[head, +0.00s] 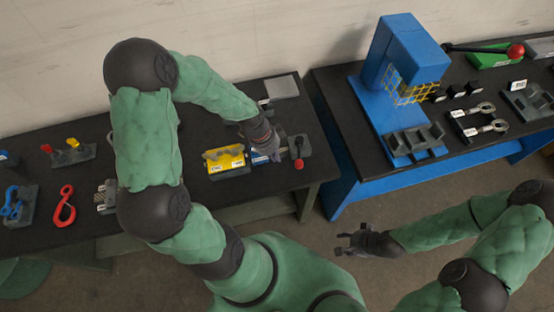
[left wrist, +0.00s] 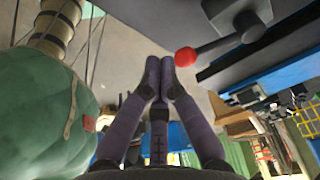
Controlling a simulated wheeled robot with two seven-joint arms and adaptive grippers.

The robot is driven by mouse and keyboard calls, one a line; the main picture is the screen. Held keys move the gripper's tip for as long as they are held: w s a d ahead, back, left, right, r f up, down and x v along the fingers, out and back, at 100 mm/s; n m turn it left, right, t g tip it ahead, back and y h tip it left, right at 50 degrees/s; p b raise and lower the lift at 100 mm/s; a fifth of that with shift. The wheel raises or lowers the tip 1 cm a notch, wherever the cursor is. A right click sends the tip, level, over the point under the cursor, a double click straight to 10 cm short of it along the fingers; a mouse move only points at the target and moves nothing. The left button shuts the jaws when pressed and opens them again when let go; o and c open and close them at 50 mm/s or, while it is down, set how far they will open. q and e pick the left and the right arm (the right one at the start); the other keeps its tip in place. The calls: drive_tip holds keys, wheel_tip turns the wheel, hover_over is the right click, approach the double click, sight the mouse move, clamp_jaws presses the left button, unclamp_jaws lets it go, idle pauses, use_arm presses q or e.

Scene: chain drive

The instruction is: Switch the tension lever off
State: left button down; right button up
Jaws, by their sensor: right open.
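The tension lever (head: 298,157), a short dark arm with a red knob, stands on a grey base (head: 303,146) near the right end of the left table. Its knob points toward the table's front edge. In the left wrist view the red knob (left wrist: 186,57) is at upper centre, its arm running up right to the dark base. My left gripper (head: 275,155) is just left of the lever in the head view. In the left wrist view its fingertips (left wrist: 160,64) are together and empty, apart from the knob. My right gripper (head: 346,243) is open and empty, low in front of the tables.
A yellow block (head: 226,160) and a blue labelled item (head: 260,157) sit left of the lever. A red hook (head: 64,207) lies farther left. The right bench holds a blue machine (head: 408,55) and another red-knobbed lever (head: 515,52). A gap separates the tables.

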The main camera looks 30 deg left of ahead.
use_arm(q)
drive_tip(key=v, duration=0.5)
drive_tip(key=shift+s+a, duration=0.15)
drive_tip(key=shift+s, duration=0.15)
drive_tip(key=d+f+n, duration=0.2)
drive_tip(key=f, duration=0.1)
drive_tip(key=s+d+f+n, duration=0.1)
drive_tip(key=d+f+n, duration=0.1)
drive_tip(key=f, duration=0.2)
drive_tip(key=d+f+n, duration=0.2)
drive_tip(key=f, duration=0.1)
drive_tip(key=shift+s+d+f+n+g+h, duration=0.15)
drive_tip(key=shift+s+f+n+g+h, duration=0.15)
drive_tip(key=shift+s+n+h, duration=0.1)
drive_tip(key=s+d+f+n, duration=0.8)
drive_tip(key=f+n, duration=0.1)
drive_tip(key=f, duration=0.1)
drive_tip(key=a+f+b+x, duration=0.1)
drive_tip(key=a+b+x, duration=0.2)
drive_tip(key=b+x, duration=1.1)
drive_tip(key=shift+w+d+f+m+b, duration=0.15)
drive_tip(key=shift+f+m+b, duration=0.2)
drive_tip(key=shift+b, duration=0.5)
